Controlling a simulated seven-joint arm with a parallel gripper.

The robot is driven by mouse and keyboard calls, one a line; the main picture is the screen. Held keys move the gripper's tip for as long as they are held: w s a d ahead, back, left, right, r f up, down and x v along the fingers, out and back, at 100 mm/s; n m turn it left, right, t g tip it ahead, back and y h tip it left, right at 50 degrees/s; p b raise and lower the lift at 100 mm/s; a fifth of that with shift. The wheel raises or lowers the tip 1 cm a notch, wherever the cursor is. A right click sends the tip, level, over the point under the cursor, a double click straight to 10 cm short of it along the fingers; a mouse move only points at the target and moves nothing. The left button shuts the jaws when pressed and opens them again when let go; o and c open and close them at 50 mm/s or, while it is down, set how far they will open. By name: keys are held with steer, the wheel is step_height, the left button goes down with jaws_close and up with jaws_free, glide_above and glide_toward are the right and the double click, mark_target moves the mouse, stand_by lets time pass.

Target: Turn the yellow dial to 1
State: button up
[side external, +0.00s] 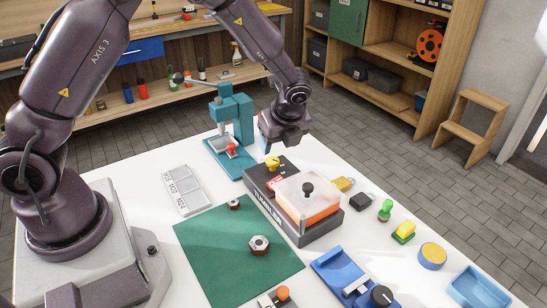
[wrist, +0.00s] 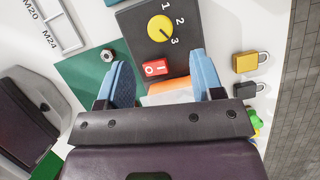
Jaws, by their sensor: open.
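The yellow dial (wrist: 159,28) sits on the dark box (wrist: 130,18), with the numbers 1, 2 and 3 printed around its right side. Its dark pointer mark appears to aim toward the 3. In the side external view the dial (side external: 272,163) is at the far end of the box. My gripper (wrist: 160,72) is open and empty, its two blue fingers wide apart. In the side external view my gripper (side external: 284,141) hangs above and near the dial, not touching it. The dial lies beyond the fingertips in the wrist view.
A red rocker switch (wrist: 155,68) sits beside the dial. An orange block with a clear cover (side external: 308,197) stands on the same box. A teal press (side external: 240,118) stands close behind. Padlocks (wrist: 246,62) lie right of the box. A green mat (side external: 225,250) lies in front.

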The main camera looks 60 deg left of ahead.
mark_target(273, 160)
steer(key=x, duration=0.7)
steer(key=shift+a+f, duration=0.1)
steer(key=shift+f, duration=0.1)
steer(key=c, duration=0.9)
